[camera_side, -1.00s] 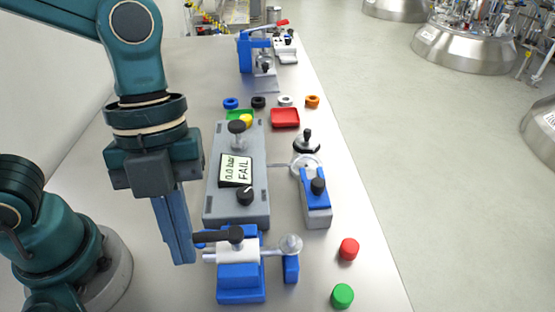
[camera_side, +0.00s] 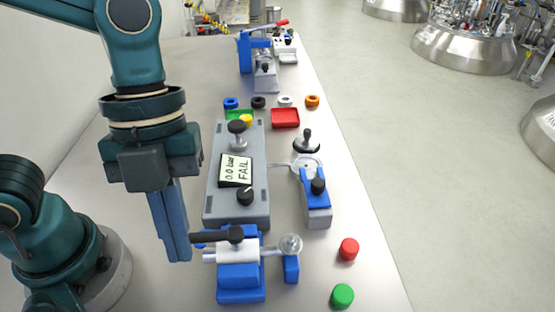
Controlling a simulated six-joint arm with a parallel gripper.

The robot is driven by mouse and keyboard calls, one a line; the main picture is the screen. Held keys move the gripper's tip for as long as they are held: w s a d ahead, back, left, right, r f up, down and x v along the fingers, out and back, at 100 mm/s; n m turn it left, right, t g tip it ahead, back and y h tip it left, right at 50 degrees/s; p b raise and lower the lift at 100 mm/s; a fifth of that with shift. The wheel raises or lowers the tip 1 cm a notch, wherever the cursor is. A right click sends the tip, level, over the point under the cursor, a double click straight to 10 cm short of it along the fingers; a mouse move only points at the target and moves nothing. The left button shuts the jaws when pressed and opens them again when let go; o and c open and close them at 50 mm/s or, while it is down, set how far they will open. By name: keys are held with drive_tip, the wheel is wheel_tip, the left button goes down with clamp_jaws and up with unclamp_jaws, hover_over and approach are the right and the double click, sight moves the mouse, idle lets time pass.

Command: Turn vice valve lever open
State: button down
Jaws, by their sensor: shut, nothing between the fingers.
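The blue vice (camera_side: 240,283) stands at the front of the table and holds a white valve body (camera_side: 232,252). The valve's black lever (camera_side: 216,236) lies on top, pointing left along the body. A round clear-grey part (camera_side: 290,245) sits at the valve's right end. My gripper (camera_side: 178,258) points down just left of the vice, its blue fingers shut and empty. The fingertips are close to the lever's left end; I cannot tell whether they touch it.
A grey test box (camera_side: 236,205) behind the vice displays "0.0 bar FAIL". A blue-topped clamp stand (camera_side: 317,205) is to its right. Red (camera_side: 349,249) and green (camera_side: 342,295) caps lie at front right. Rings, small trays and a blue press (camera_side: 250,55) are farther back.

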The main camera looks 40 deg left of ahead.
sight(191, 240)
drive_tip(key=x, duration=0.5)
drive_tip(key=shift+w+a+r, duration=0.15)
drive_tip(key=shift+w+a, duration=0.55)
drive_tip(key=shift+w+a+r, duration=0.2)
drive_tip(key=shift+w+a, duration=0.45)
drive_tip(key=shift+a, duration=0.05)
drive_tip(key=shift+w+a+r+m, duration=0.1)
drive_tip(key=shift+w+a+m, duration=0.35)
drive_tip(key=shift+a+m, duration=0.1)
